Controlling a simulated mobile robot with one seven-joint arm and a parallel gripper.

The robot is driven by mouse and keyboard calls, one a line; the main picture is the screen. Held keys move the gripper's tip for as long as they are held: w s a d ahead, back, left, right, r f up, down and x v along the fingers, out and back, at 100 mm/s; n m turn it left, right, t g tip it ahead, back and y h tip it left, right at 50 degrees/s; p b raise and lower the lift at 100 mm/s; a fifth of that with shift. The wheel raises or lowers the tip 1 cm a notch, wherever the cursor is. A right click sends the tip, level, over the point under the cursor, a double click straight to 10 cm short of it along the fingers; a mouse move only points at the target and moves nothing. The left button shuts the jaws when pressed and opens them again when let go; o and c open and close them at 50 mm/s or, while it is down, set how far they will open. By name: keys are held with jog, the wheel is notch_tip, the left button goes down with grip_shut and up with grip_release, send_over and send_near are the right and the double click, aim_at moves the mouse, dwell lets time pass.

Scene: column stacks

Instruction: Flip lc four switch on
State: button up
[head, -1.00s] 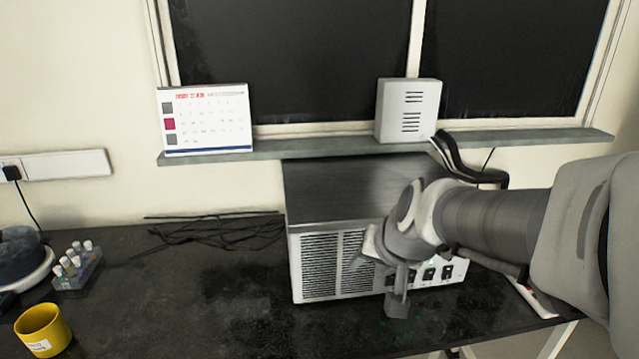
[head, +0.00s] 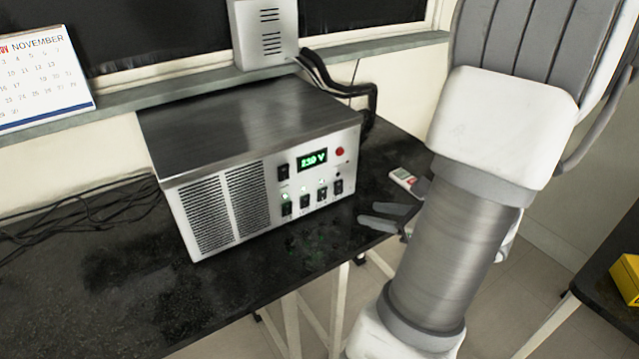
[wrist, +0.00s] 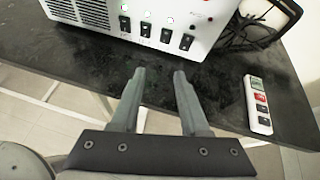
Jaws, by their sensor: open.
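The grey metal power unit (head: 250,125) stands on the black bench, its front showing a lit green display, a red button and a lower row of black switches. The rightmost switch (head: 338,187) of that row also shows in the wrist view (wrist: 186,41). Its lamp looks dark, while lamps above the other row switches glow. The labels are too small to read. My gripper (head: 366,215) is open and empty, in front of and to the right of the panel, apart from it. In the wrist view its fingers (wrist: 160,72) point toward the switch row.
A white handheld device with a red part (head: 403,178) lies on the bench right of the unit; it also shows in the wrist view (wrist: 262,106). Black cables (head: 345,85) run behind the unit. The bench's front edge is close below my gripper.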

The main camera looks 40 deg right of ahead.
aim_at(339, 191)
jog(key=w+d+f+m+b, duration=0.1)
jog(key=w+f, duration=0.1)
jog(key=w, duration=0.2)
jog(key=w+d+f+m+h+b, duration=0.1)
jog(key=w+d+f, duration=0.1)
jog(key=w, duration=0.3)
jog(key=w+d+f+h+b, duration=0.1)
jog(key=w+f, duration=0.1)
jog(key=w, duration=0.3)
jog(key=shift+d+f+m+t+b, duration=0.2)
jog(key=shift+d+m+t+b, duration=0.1)
jog(key=shift+d+m+t, duration=0.1)
grip_shut()
